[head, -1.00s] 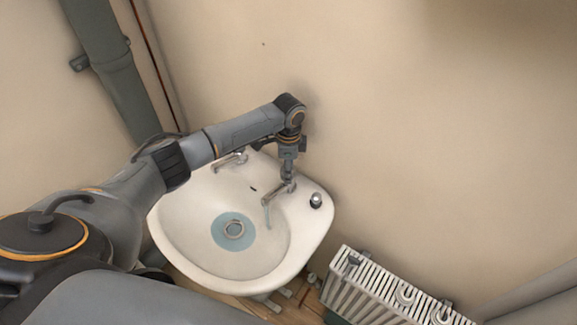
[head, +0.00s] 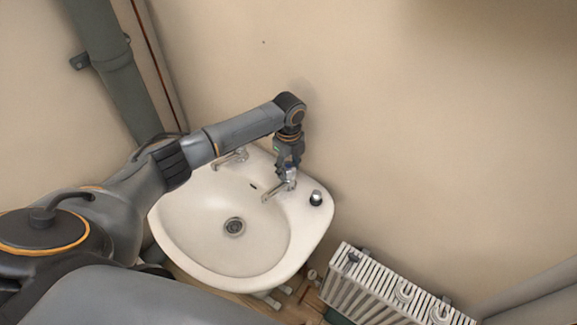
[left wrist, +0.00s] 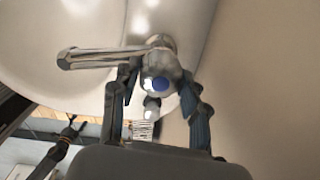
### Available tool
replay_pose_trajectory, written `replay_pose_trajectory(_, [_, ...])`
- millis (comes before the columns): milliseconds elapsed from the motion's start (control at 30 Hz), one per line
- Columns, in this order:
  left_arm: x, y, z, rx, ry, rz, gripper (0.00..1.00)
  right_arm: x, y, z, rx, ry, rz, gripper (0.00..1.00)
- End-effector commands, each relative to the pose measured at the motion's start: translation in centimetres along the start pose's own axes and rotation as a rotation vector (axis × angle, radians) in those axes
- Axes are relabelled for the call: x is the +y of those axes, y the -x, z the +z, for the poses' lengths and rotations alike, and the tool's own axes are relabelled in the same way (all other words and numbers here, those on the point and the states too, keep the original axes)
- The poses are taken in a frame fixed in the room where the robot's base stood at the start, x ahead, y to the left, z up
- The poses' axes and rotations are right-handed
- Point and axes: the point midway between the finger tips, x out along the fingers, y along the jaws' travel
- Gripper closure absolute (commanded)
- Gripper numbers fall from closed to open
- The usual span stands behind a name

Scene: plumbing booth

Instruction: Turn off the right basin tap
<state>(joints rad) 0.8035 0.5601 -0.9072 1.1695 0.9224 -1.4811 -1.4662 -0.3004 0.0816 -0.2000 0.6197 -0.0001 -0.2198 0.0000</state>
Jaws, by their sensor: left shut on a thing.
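The right basin tap (head: 276,189) stands on the back right of the white basin (head: 172,222), with its spout pointing toward the bowl. No water shows running from it. In the left wrist view the tap (left wrist: 160,62) has a chrome body and a blue-marked handle top. My left gripper (head: 289,172) reaches down onto the tap from above and is shut on its handle. Its two fingers (left wrist: 158,105) stand on either side of the handle in the left wrist view.
The left tap (head: 232,158) is partly hidden behind my left arm. A small dark and silver item (head: 316,198) sits on the basin's right rim. A white radiator (head: 375,290) stands at the lower right. The wall is close behind the taps.

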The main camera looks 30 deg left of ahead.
Motion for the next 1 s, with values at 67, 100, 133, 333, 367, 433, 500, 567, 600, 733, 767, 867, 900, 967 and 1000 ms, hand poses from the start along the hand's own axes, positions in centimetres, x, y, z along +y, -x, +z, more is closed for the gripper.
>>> replay_pose_trajectory(67, [0.05,-0.11,-0.14,0.002,-0.019,0.001,0.87,-0.02,-0.02,0.01,0.000,0.000,0.000,0.32])
replay_pose_trajectory(100, [0.05,-0.10,-0.14,0.002,-0.025,0.001,0.87,-0.02,-0.02,0.01,0.000,0.000,0.000,0.32])
replay_pose_trajectory(133, [0.05,-0.11,-0.15,0.003,-0.028,0.001,0.87,-0.02,-0.02,0.01,0.000,0.000,0.000,0.32])
replay_pose_trajectory(333, [0.06,-0.11,-0.15,0.003,-0.038,0.002,0.87,-0.03,-0.02,0.01,0.000,0.000,0.000,0.32])
replay_pose_trajectory(367, [0.06,-0.11,-0.15,0.003,-0.039,0.002,0.87,-0.04,-0.02,0.00,0.000,0.000,0.000,0.32])
replay_pose_trajectory(433, [0.07,-0.11,-0.15,0.003,-0.039,0.002,0.87,-0.04,-0.02,0.00,0.000,0.000,-0.001,0.32])
replay_pose_trajectory(500, [0.07,-0.11,-0.15,0.002,-0.039,0.002,0.87,-0.05,-0.02,0.00,0.000,0.000,-0.001,0.32])
replay_pose_trajectory(567, [0.07,-0.11,-0.16,0.002,-0.038,0.002,0.87,-0.06,-0.02,0.00,0.000,0.000,-0.001,0.32])
replay_pose_trajectory(600, [0.07,-0.11,-0.16,0.002,-0.038,0.002,0.51,-0.06,-0.02,0.00,0.000,0.000,-0.001,0.32])
replay_pose_trajectory(733, [0.06,-0.09,-0.13,0.002,-0.037,0.002,0.32,-0.14,-0.02,-0.02,0.000,0.000,-0.002,0.32])
replay_pose_trajectory(767, [0.05,-0.08,-0.12,0.002,-0.037,0.002,0.32,-0.16,-0.02,-0.03,0.000,-0.001,-0.002,0.32])
replay_pose_trajectory(867, [0.04,-0.06,-0.08,0.001,-0.036,0.001,0.32,-0.22,-0.02,-0.05,0.001,-0.001,-0.003,0.32])
replay_pose_trajectory(900, [0.04,-0.05,-0.07,0.001,-0.036,0.001,0.32,-0.24,-0.02,-0.05,0.001,-0.001,-0.003,0.32])
replay_pose_trajectory(967, [0.03,-0.03,-0.05,0.001,-0.035,0.001,0.32,-0.23,-0.02,-0.07,0.001,-0.001,-0.003,0.32])
replay_pose_trajectory(1000, [0.02,0.03,-0.05,0.001,-0.035,0.001,0.32,-0.19,-0.03,-0.09,0.001,-0.001,-0.002,0.32])
